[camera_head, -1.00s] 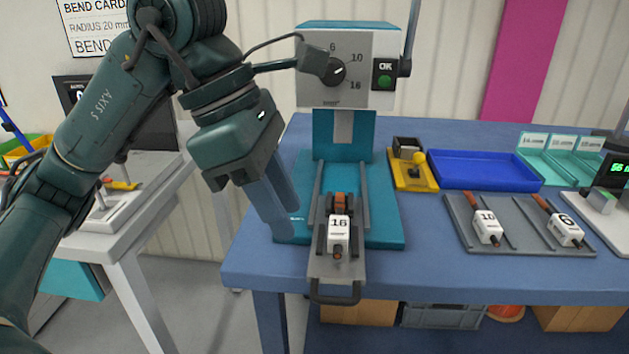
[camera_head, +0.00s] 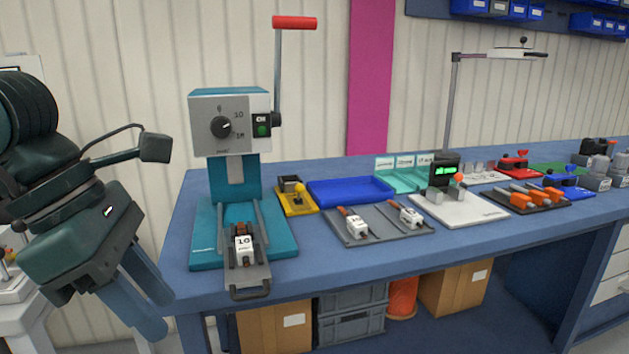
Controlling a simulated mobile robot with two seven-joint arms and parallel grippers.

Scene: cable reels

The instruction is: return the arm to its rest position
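My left arm comes in at the left edge. Its dark green gripper (camera_head: 158,312) has two blue fingers with a gap between them, and nothing is between them. It hangs tilted down to the right, left of the blue workbench (camera_head: 360,262) and apart from the teal press (camera_head: 231,178). A white numbered block (camera_head: 243,248) sits on the press's grey slide (camera_head: 247,277), clear of the gripper. My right arm and gripper are not in view.
The press's red-handled lever (camera_head: 294,23) stands upright. A yellow fixture (camera_head: 298,203), blue tray (camera_head: 350,190), grey rack (camera_head: 383,235) with two white blocks, and white station (camera_head: 470,212) stand to the right. A white table (camera_head: 25,310) is under my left arm.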

